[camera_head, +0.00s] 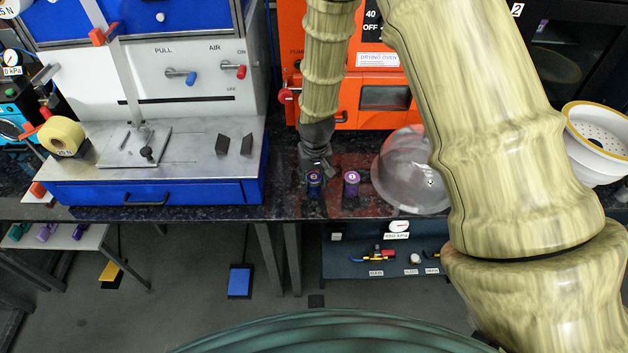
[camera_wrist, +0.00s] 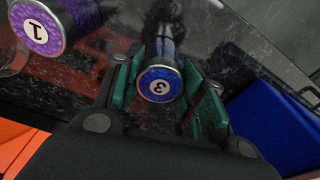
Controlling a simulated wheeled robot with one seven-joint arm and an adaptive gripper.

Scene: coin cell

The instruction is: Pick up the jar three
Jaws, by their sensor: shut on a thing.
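Jar three is a small blue jar with a white "3" on its lid, and it shows in the wrist view (camera_wrist: 160,84) between the green finger pads. My gripper (camera_wrist: 163,97) is shut on it. In the head view my gripper (camera_head: 314,172) points down at the dark counter, with jar three (camera_head: 314,183) at its fingertips near the front edge. I cannot tell whether the jar touches the counter. A purple jar marked "1" (camera_head: 351,183) stands just to the right; it also shows at the upper left of the wrist view (camera_wrist: 42,25).
A clear dome (camera_head: 412,172) stands right of the purple jar. A blue-and-white machine (camera_head: 155,190) is on the left, and an orange drying oven (camera_head: 385,98) is behind. A white perforated bowl (camera_head: 598,150) sits at the far right. The counter's front edge (camera_head: 290,213) is close.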

